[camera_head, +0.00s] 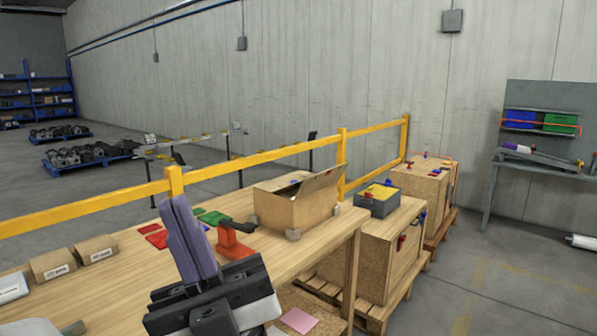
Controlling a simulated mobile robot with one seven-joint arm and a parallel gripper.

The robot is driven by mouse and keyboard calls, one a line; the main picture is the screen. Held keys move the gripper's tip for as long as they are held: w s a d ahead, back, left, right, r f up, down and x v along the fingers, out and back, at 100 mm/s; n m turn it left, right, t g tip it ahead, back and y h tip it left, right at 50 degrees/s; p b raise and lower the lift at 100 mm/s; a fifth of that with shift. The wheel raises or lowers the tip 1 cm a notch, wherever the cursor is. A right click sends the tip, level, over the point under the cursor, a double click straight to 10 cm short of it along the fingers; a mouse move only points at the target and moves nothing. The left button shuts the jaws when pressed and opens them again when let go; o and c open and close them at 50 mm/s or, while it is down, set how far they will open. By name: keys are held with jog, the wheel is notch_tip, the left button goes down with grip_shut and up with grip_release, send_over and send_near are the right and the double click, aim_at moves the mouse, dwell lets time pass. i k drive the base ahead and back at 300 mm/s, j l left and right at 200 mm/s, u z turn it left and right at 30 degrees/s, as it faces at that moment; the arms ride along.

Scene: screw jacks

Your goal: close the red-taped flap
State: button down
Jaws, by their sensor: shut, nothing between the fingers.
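An open cardboard box (283,211) stands on the wooden workbench (135,262), right of the picture's middle. One of its flaps (322,184) stands up and leans outward at the right. Another low flap edge shows at the back left. I cannot make out red tape on any flap, and the box's inside is mostly hidden. My gripper (176,203) is in the lower left-middle, with its purple fingers together, pointing up in the picture. It is empty. It appears left of and nearer than the box, apart from it.
A red device (233,240) stands on the bench between my gripper and the box. Small cartons (53,264) sit at the left. A yellow rail (256,160) runs behind the bench. A grey bin (378,203) stands right.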

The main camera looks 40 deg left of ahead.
aim_at(312, 184)
jog(key=u, duration=1.05)
jog(key=i+j, duration=0.2)
jog(key=i, duration=0.45)
jog(key=i+j+u, duration=0.15)
jog(key=i, duration=0.55)
